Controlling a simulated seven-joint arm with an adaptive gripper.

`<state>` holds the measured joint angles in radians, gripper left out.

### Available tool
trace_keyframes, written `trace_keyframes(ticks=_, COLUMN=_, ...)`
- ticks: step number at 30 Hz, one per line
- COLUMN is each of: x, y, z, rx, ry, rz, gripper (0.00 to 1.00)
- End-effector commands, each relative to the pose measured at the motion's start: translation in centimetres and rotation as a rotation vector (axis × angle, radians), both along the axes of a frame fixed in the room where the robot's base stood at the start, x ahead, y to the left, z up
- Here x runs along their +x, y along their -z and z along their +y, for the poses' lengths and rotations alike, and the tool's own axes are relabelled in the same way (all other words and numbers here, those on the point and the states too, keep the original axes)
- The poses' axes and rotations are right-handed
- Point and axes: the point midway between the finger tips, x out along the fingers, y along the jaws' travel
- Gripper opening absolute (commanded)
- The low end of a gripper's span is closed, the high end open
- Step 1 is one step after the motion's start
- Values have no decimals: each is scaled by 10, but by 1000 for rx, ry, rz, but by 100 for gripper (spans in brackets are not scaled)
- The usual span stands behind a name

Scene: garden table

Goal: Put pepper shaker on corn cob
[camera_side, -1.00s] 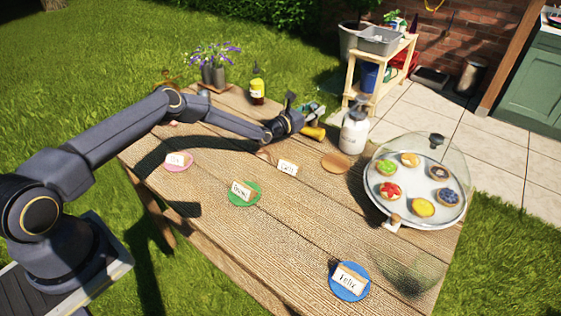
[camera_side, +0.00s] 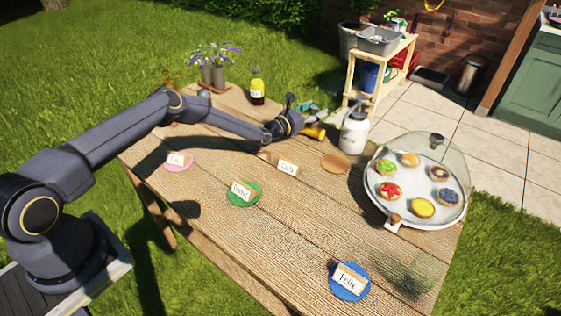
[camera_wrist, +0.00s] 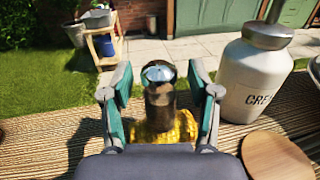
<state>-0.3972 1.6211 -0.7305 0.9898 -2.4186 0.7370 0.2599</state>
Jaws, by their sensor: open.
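My gripper (camera_wrist: 160,110) is open, with one teal-lined finger on each side of the pepper shaker. The pepper shaker (camera_wrist: 160,92) is a dark, see-through cylinder with a shiny metal top, and looks upright. The yellow corn cob (camera_wrist: 178,130) shows low between the fingers, directly below the shaker in the wrist view. The shaker's base appears to meet the cob, but I cannot tell if it rests on it. In the side view my gripper (camera_side: 306,117) is at the table's far edge by the corn cob (camera_side: 315,133); the shaker is not clear there.
A white cream canister (camera_side: 353,132) stands close to the right of my gripper, with a round wooden disc (camera_side: 334,163) before it. A glass-domed tray of tarts (camera_side: 378,205) stands further right. Name cards on coloured discs lie nearer. A yellow bottle (camera_side: 257,90) stands to the left.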

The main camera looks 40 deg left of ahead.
Motion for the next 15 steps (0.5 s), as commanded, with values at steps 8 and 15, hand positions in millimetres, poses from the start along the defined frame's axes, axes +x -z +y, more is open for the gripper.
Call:
trace_keyframes(ticks=8, x=-29, y=-1, z=7, rx=-2, ry=0, rz=2, gripper=60)
trace_keyframes(ticks=15, x=-77, y=-1, z=16, rx=-2, ry=-1, rz=2, gripper=60)
